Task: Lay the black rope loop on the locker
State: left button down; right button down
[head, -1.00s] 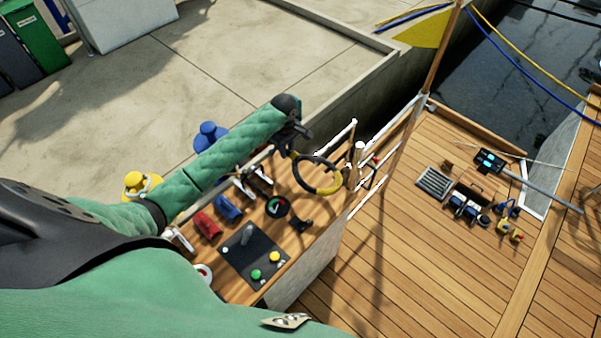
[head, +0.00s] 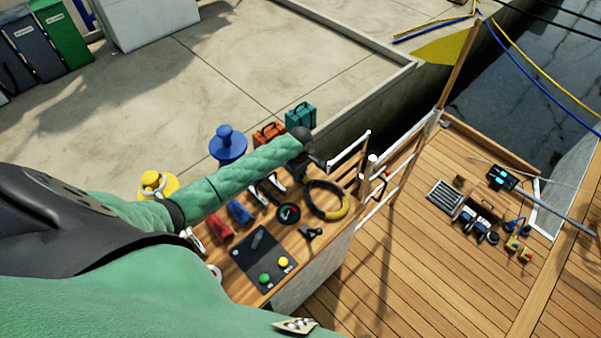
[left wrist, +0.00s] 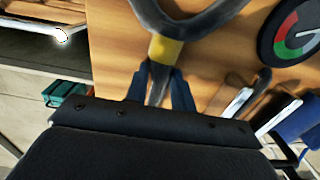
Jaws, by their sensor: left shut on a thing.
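The black rope loop (head: 313,205) has a yellow section and shows over the far right end of the wooden-topped locker (head: 335,232). My left gripper (head: 317,168) is shut on the loop at its far side. In the left wrist view a grey-black strand of the loop (left wrist: 215,22) and a yellow band cross the bare wood, and a part of the loop runs between the blue fingers (left wrist: 159,88). The loop appears close to the wood, but I cannot tell whether it touches all round. My right gripper is not in view.
A round gauge (head: 288,213), a dark shackle-like piece (head: 312,232), red (head: 219,228) and blue (head: 240,211) rolls and a control panel (head: 262,258) occupy the locker top. White rails (head: 350,148) stand beyond it. The wooden deck (head: 420,270) at right has free room.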

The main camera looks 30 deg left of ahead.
pick_arm(q)
jog(key=c, duration=1.2)
grip_release()
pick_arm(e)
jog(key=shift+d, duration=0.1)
pick_arm(q)
jog(key=shift+r, duration=0.5)
jog(key=shift+r+b, duration=1.4)
jog(key=shift+r, duration=4.15)
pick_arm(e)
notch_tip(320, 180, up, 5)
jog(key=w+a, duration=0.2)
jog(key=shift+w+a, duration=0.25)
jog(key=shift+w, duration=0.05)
